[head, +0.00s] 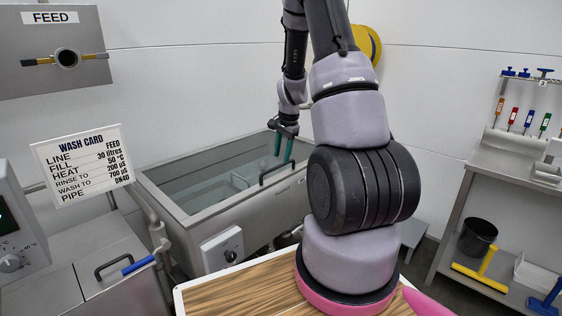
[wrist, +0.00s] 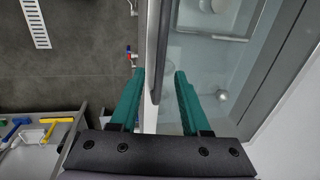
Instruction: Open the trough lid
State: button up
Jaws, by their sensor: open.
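The trough (head: 228,213) is a long steel tank against the wall. Pale water and fittings show through its top, which looks like a clear lid (head: 195,187) lying flat; its edges are hard to make out. A dark bar handle (head: 266,176) stands on the front rim toward the right end. My gripper (head: 284,149) points down just above and behind this handle, with its teal fingers apart. In the wrist view the dark handle (wrist: 164,50) runs between the two open fingers of my gripper (wrist: 160,73), apparently without being gripped.
A wash card (head: 85,165) stands at the left, above a steel cabinet with a black handle (head: 112,262). A control box with a knob (head: 222,249) is on the trough's front. A wooden top (head: 235,285) lies in front. A bench with a black bucket (head: 477,237) below stands right.

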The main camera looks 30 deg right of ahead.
aim_at(281, 165)
jog(key=shift+w+a+f, duration=0.1)
jog(key=shift+w+f, duration=0.05)
jog(key=shift+f, duration=0.65)
jog(key=shift+w+a+f, duration=0.1)
jog(key=shift+w+f, duration=0.05)
jog(key=shift+f, duration=0.6)
jog(key=shift+c, duration=0.4)
jog(key=shift+d, duration=0.1)
grip_shut()
